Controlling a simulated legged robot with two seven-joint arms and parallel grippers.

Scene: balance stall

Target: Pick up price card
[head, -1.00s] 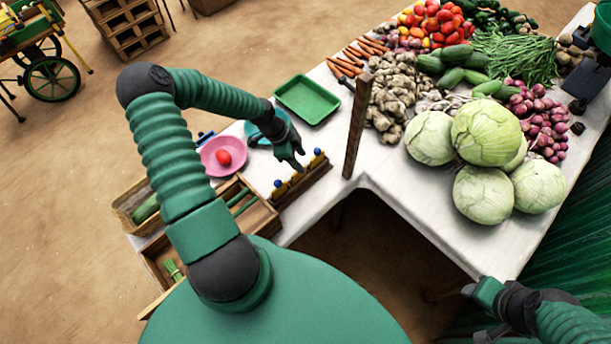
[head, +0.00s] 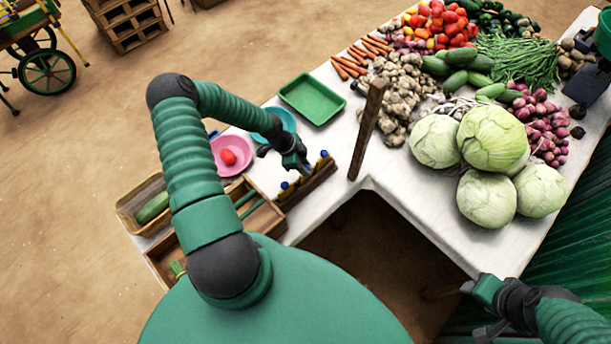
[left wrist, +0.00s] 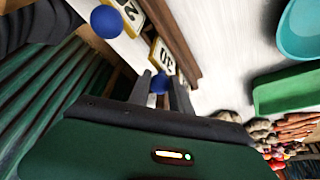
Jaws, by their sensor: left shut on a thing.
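Price cards stand in a dark wooden rack (head: 318,183) at the table's near edge. They have yellow and white faces and blue ball knobs. My left gripper (head: 298,166) reaches down to the middle of the rack. In the left wrist view, its two fingers (left wrist: 160,88) are shut on the blue knob of one price card (left wrist: 161,62), which is partly hidden by them. Another price card (left wrist: 128,12) with a blue knob (left wrist: 106,21) stands beside it. My right gripper (head: 474,289) is at the lower right, away from the cards; its jaws are unclear.
A pink plate (head: 218,163) with a red item and a green tray (head: 312,98) are near the rack. A wooden box (head: 263,218) lies to its left. Cabbages (head: 492,140) and other vegetables cover the right side.

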